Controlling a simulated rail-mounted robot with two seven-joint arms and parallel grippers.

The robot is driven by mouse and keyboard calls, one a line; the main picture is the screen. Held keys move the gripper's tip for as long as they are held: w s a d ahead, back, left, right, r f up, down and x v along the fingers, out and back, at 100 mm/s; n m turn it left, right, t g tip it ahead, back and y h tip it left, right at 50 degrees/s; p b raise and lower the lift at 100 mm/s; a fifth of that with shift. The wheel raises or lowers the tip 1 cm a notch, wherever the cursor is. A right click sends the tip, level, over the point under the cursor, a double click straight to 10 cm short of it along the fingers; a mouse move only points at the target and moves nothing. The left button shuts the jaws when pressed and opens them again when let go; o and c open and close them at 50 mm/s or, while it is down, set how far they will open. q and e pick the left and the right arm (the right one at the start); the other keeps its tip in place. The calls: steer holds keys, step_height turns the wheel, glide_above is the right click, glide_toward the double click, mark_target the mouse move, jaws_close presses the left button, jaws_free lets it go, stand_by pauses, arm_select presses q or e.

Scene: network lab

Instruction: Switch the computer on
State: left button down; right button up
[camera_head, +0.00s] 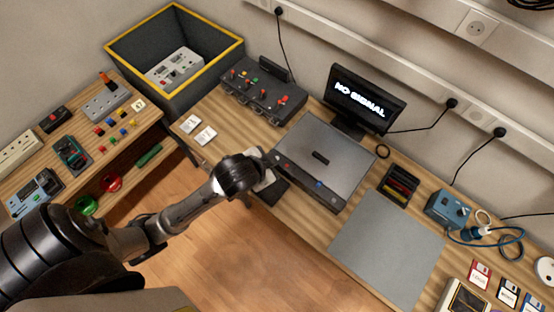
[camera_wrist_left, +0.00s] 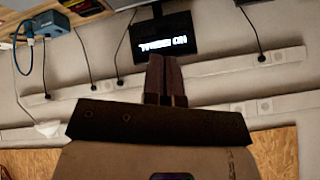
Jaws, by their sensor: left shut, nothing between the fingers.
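The computer appears to be the flat grey case (camera_head: 330,150) on the bench, with small controls on its front panel, including a blue one (camera_head: 318,184). The monitor (camera_head: 362,98) behind it is lit and reads "NO SIGNAL"; it also shows upside down in the left wrist view (camera_wrist_left: 161,37). My left gripper (camera_head: 272,188) is beside the front left corner of the case; contact cannot be told. Its fingers (camera_wrist_left: 166,80) are together and empty in the left wrist view. The computer cannot be made out in that view. My right gripper is not in view.
A grey control box with red knobs (camera_head: 263,92) stands left of the computer. A grey mat (camera_head: 387,247) lies to its right, with a blue device (camera_head: 448,208) and cables beyond. A yellow-rimmed bin (camera_head: 218,66) stands in the corner. A side bench holds small electrical parts.

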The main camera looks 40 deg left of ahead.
arm_select(q)
steer(key=w+a+f+m+g+b, duration=0.1)
steer(key=w+a+f+m+b, duration=0.1)
steer(key=w+f, duration=0.55)
steer(key=w+a+f+n+h, duration=0.1)
steer(key=w+a+f+n, duration=0.15)
steer(key=f+n, duration=0.4)
steer(key=w+a+f+n+g+h, duration=0.1)
steer(key=a+f+n, duration=0.35)
steer(key=f, duration=0.25)
steer(key=w+a+f+n+h, duration=0.1)
steer(key=w+a+f+n, duration=0.15)
steer(key=f+n, duration=0.4)
steer(key=shift+w+d+r+n+t+h, duration=0.15)
steer(key=shift+w+r+n+t, duration=0.3)
steer(key=shift+n, duration=1.4)
steer(key=shift+w+d+r+n+t+h, duration=0.1)
steer(key=shift+w+r+n+t+h, duration=0.25)
steer(key=shift+n, duration=1.5)
steer(key=shift+w+d+r+n+t+h, duration=0.1)
steer(key=shift+w+r+n+t, duration=0.4)
steer(key=shift+n, duration=1.35)
steer(key=shift+s, duration=0.1)
